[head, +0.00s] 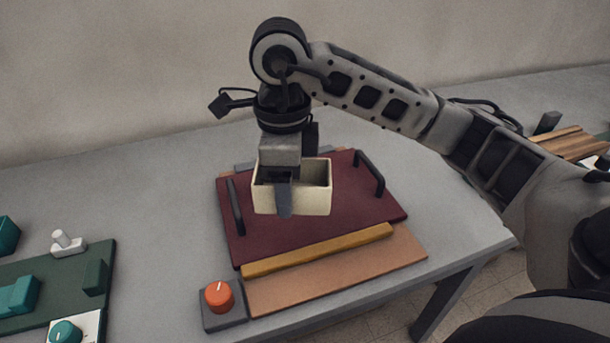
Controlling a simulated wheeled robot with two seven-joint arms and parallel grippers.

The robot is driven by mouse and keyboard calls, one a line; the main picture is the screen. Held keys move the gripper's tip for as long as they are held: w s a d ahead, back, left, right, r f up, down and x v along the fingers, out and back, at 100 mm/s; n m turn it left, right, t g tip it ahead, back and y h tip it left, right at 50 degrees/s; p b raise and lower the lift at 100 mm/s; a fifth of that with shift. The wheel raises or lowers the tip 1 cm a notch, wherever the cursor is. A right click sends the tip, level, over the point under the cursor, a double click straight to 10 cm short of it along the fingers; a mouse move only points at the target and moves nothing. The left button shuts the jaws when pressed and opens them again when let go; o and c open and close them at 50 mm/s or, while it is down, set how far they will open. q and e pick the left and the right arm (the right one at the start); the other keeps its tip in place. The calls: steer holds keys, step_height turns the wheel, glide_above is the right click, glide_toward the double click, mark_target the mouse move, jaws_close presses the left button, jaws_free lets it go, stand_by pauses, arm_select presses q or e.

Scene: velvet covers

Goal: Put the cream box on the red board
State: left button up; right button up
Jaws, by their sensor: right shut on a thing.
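The cream box (313,190) is an open-topped box, seen over the middle of the dark red board (350,220). My right gripper (284,190) points down and is shut on the box's left part, with one finger in front of its near wall. I cannot tell whether the box touches the board or hangs just above it. My left gripper is out of view.
A yellow bar (318,251) and a tan strip (340,274) lie along the board's near edge. An orange knob (219,296) on a grey base is at the near left corner. A green panel (60,275) with teal parts lies left. Bare table (150,190) separates them.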

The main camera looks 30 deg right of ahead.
steer(key=w+d+f, duration=0.4)
steer(key=w, duration=0.1)
steer(key=w+d+f, duration=0.4)
steer(key=f, duration=0.1)
steer(key=shift+w+d, duration=0.35)
steer(key=shift+w, duration=0.05)
steer(key=shift+w+d+f, duration=0.2)
steer(key=shift+w+f, duration=0.05)
steer(key=shift+f, duration=0.15)
step_height(320, 180, down, 3)
steer(key=shift+f+p, duration=0.1)
steer(key=shift+p, duration=0.25)
steer(key=shift+f, duration=0.15)
steer(key=o, duration=1)
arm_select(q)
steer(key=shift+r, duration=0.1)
